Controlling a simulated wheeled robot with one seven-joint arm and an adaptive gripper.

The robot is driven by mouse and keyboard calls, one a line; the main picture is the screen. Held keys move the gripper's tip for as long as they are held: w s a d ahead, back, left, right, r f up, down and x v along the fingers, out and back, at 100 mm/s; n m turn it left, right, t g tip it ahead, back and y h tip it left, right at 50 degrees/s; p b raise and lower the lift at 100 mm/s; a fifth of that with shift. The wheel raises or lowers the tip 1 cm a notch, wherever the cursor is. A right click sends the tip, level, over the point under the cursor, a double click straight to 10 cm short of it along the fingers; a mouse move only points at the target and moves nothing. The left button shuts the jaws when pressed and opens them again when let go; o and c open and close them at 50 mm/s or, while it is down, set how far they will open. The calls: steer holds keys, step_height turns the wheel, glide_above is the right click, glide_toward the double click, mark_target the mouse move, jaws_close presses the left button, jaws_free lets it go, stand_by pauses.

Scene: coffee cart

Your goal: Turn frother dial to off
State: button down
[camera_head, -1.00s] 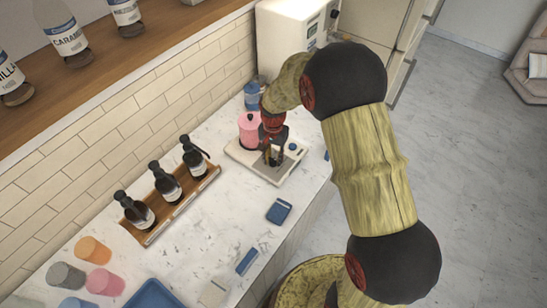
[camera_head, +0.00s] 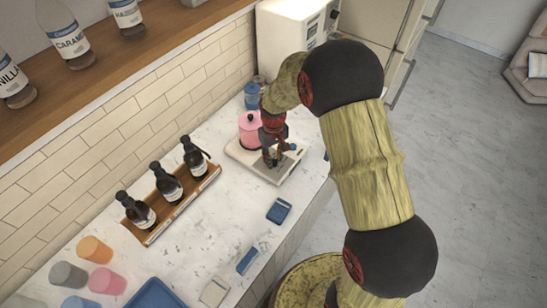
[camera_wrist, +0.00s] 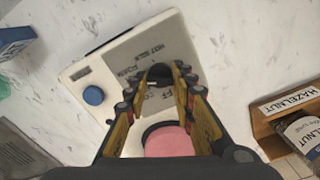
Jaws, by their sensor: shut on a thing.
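The frother base (camera_head: 240,153) is a pale tray-like unit with a grey plate on the counter; it also shows in the wrist view (camera_wrist: 76,74). A pink lidded jug (camera_head: 249,131) stands on its wall-side end; the jug's pink body shows at the bottom of the wrist view (camera_wrist: 168,143). My gripper (camera_wrist: 160,80) reaches down over the grey plate. Its fingers are shut on a black dial (camera_wrist: 160,71), beside partly covered printed lettering. A round blue button (camera_wrist: 93,95) is on the base, apart from my fingers. The dial's pointer cannot be made out.
A wooden rack (camera_head: 178,204) of syrup bottles stands left of the frother. A blue canister (camera_head: 252,95) and a white machine (camera_head: 290,35) are behind it. A blue box (camera_head: 279,211) and several coloured cups stand nearer. Bare counter surrounds the frother's near side.

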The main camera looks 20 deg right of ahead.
steer(key=n, duration=0.5)
steer(key=shift+n, duration=0.3)
steer(key=n, duration=0.6)
steer(key=shift+p, duration=0.3)
steer(key=n, duration=0.5)
steer(key=shift+n, duration=0.3)
steer(key=n, duration=0.5)
steer(key=shift+n, duration=0.3)
steer(key=c, duration=1.6)
jaws_free()
steer(key=shift+o, duration=0.6)
